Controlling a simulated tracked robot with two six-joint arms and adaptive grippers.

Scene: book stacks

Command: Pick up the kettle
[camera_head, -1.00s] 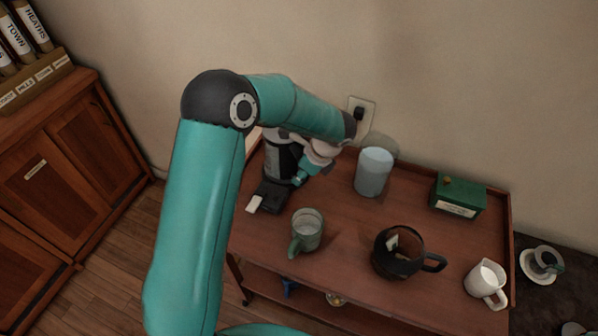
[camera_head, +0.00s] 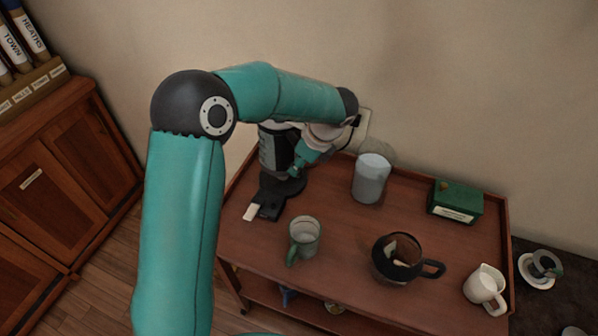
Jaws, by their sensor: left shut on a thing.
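The dark grey kettle (camera_head: 274,150) is at the back left of the wooden cart, partly hidden behind my arm. My left gripper (camera_head: 303,156) is at its right side, shut on it, seemingly at the handle; the exact grip is partly hidden. The kettle appears raised above its black base (camera_head: 268,206), whose round plate shows below it. My right gripper is not in view.
On the cart (camera_head: 340,268) stand a pale glass jar (camera_head: 370,178), a green mug (camera_head: 304,238), a dark glass pot (camera_head: 396,262), a green box (camera_head: 455,201) and a white jug (camera_head: 485,288).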

